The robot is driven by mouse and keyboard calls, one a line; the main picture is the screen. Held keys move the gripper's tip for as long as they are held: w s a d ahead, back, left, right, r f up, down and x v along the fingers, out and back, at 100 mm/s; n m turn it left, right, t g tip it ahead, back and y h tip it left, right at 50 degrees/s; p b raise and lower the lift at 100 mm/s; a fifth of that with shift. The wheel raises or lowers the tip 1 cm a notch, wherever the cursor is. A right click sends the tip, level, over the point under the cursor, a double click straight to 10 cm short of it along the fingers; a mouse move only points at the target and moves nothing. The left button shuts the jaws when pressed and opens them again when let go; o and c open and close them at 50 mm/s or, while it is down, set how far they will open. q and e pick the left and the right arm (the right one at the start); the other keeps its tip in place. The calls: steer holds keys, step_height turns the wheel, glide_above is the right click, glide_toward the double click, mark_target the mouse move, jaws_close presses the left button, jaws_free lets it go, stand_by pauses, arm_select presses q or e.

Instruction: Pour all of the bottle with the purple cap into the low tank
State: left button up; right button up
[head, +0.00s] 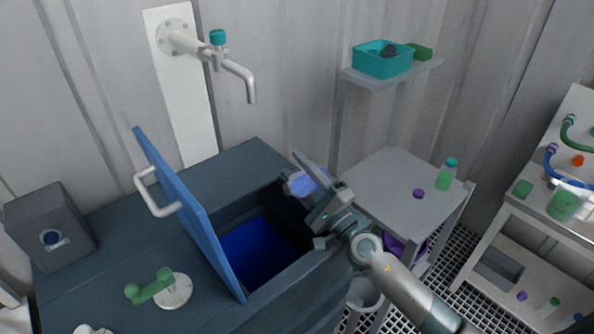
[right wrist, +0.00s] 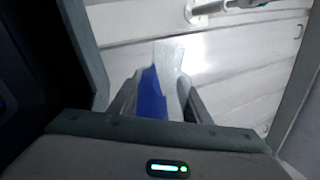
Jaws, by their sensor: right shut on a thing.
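My right gripper (head: 306,172) is shut on a clear bottle (head: 313,182) with blue liquid in it. I cannot make out a stream. The tank is dark, its blue lid (head: 185,205) stands open, and its inside looks deep blue. A loose purple cap (head: 419,193) lies on the grey side table. My left gripper is not in view.
A green bottle with a teal cap (head: 447,174) stands on the side table (head: 395,172). A tap (head: 240,75) hangs from the wall behind the tank. A shelf holds a teal basket (head: 381,62). A green-handled valve (head: 165,287) sits on the tank top at left.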

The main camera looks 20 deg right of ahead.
mark_target(296, 174)
steer(key=shift+a+r, duration=0.1)
steer(key=shift+s+a+r+n+y+p, duration=0.2)
steer(key=shift+a+r+n+y, duration=0.1)
steer(key=shift+a+n, duration=0.25)
steer(key=shift+s+a+r+n+y+p, duration=0.1)
steer(key=shift+s+a+r+n+y, duration=0.15)
steer(key=shift+n, duration=0.5)
steer(key=shift+a, duration=0.1)
steer(key=shift+n+y, duration=0.25)
steer(key=shift+n, duration=0.05)
steer(key=shift+s+a+r+n+g+y, duration=0.15)
steer(key=shift+r+n, duration=0.1)
steer(key=shift+n, duration=0.35)
steer(key=shift+w+a+r+n+g+y, duration=0.15)
steer(key=shift+r+n, duration=0.1)
steer(key=shift+n, duration=0.35)
steer(key=shift+s+d, duration=0.1)
steer(key=shift+r+n+g+y, duration=0.3)
steer(key=shift+n+y, duration=0.2)
steer(key=shift+n, duration=0.3)
steer(key=shift+s+a+r+n, duration=0.1)
steer(key=shift+a+r+n, duration=0.15)
steer(key=shift+n, duration=0.25)
steer(key=shift+n, duration=0.3)
